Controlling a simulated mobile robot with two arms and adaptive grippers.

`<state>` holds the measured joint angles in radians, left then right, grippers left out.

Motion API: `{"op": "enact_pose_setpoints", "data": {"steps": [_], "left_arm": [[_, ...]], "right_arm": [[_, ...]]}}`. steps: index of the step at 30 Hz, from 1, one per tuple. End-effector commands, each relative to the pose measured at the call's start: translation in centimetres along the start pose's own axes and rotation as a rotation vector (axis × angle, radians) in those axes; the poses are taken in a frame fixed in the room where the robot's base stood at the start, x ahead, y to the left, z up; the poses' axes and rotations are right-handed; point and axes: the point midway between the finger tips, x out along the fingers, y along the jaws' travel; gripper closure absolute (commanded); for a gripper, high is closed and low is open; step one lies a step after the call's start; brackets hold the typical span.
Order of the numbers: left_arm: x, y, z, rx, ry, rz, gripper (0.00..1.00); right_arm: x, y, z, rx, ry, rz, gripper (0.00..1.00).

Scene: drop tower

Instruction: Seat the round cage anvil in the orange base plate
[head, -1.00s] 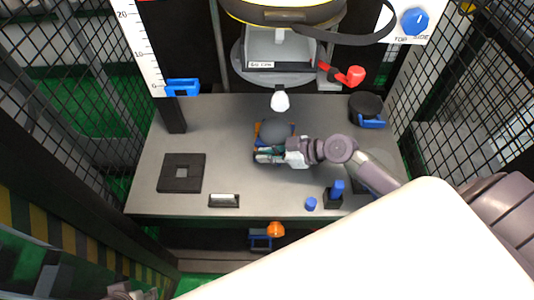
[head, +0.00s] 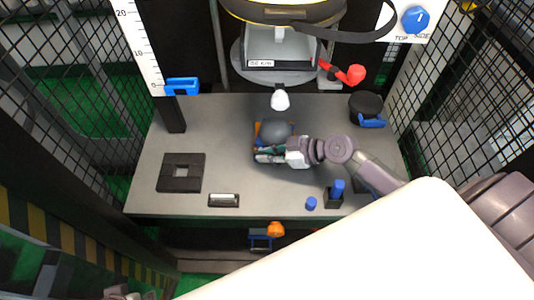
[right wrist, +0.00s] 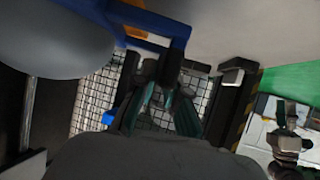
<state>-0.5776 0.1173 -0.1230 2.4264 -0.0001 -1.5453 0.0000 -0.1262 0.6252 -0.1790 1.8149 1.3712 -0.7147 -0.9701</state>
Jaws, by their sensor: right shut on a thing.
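The round cage anvil (head: 276,131), a smooth grey dome, is at the middle of the grey table. Orange of the base plate (head: 258,127) shows at its left edge; the rest is hidden. I cannot tell whether the anvil is fully down in it. My right gripper (head: 262,154) is at the near side of the dome, shut on the anvil's blue handle. In the right wrist view the dome (right wrist: 60,38) fills the upper left, and the blue handle (right wrist: 182,30) is at the fingertips (right wrist: 168,68). Part of my left arm shows at the head view's lower left edge.
A black square block with a recess (head: 181,173) lies at the left. A small black holder (head: 224,200) and a blue peg (head: 337,187) are near the front edge. A black cylinder (head: 365,106) stands back right. A white tip (head: 280,100) hangs behind the dome.

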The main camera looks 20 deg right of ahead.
Motion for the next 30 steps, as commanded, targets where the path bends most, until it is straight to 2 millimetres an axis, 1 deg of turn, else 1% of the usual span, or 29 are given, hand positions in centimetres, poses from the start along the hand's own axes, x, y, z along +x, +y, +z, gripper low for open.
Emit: {"op": "enact_pose_setpoints", "data": {"steps": [1,11,12,16,17,23,24,30], "left_arm": [[-0.08,-0.02,-0.03,0.0,0.001,0.0,0.58],[-0.59,-0.11,-0.36,0.001,0.015,-0.003,0.58],[-0.59,-0.12,-0.37,0.001,0.015,-0.003,0.58],[-0.53,-0.16,-0.38,0.002,0.015,-0.004,0.58],[-0.5,-0.17,-0.37,0.002,0.014,-0.004,0.58],[-0.29,-0.19,-0.29,0.002,0.009,-0.005,0.58],[-0.2,-0.21,-0.38,0.002,0.01,-0.005,0.58],[-0.24,-0.16,-0.41,0.001,0.012,-0.003,0.58]], "right_arm": [[-0.07,0.19,-0.43,-0.008,0.008,0.005,1.0],[-0.08,0.19,-0.44,-0.008,0.008,0.005,1.0],[-0.08,0.19,-0.44,-0.008,0.008,0.005,0.83],[-0.05,0.14,-0.31,-0.006,0.006,0.004,0.61],[-0.05,0.12,-0.28,-0.005,0.005,0.003,0.58],[-0.02,0.05,-0.13,-0.003,0.002,0.002,0.58],[0.07,-0.17,0.33,0.005,-0.006,-0.004,0.58],[0.04,-0.09,0.17,0.003,-0.003,-0.002,0.58]]}}
